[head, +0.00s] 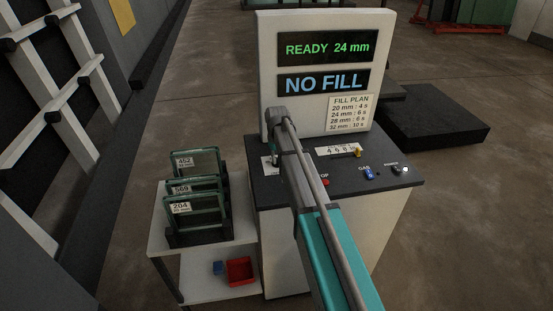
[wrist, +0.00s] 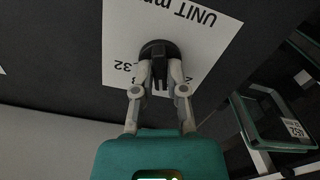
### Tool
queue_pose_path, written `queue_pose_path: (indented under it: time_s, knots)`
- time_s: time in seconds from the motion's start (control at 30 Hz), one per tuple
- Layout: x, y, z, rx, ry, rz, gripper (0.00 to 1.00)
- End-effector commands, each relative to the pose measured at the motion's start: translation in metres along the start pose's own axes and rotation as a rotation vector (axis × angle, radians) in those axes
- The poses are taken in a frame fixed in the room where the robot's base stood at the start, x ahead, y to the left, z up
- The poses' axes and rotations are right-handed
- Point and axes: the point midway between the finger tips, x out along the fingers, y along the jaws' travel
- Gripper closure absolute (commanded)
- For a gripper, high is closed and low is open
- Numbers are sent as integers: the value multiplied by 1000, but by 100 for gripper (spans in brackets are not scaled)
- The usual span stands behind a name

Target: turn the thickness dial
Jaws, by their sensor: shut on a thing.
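The black thickness dial (wrist: 158,48) sits on a white plate (wrist: 125,32) marked "UNIT mm" in the wrist view. The plate reads upside down there, with "32" visible at its left; the other scale marks are hidden or cropped. My gripper (wrist: 160,70) is shut on the dial, a finger on each side of it. In the head view my arm covers most of the dial and its plate. The upper screen (head: 327,48) reads "READY 24 mm". The lower screen (head: 323,83) reads "NO FILL".
A fill plan label (head: 350,113) hangs below the screens. On the panel (head: 335,181) are a number strip, a blue gas knob (head: 369,173) and a partly hidden red button (head: 324,183). Glass units (head: 198,205) stand in a rack on a cart at left.

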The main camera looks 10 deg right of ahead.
Motion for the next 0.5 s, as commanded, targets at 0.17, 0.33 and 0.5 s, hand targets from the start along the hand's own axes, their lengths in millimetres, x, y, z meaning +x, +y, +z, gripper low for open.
queue_pose_path:
  time_s: [0.17,0.33,0.5]
  knots:
    - [0,0,0,16,2,-4,100]
    - [0,0,0,67,2,-4,100]
    - [0,0,0,160,2,-4,100]
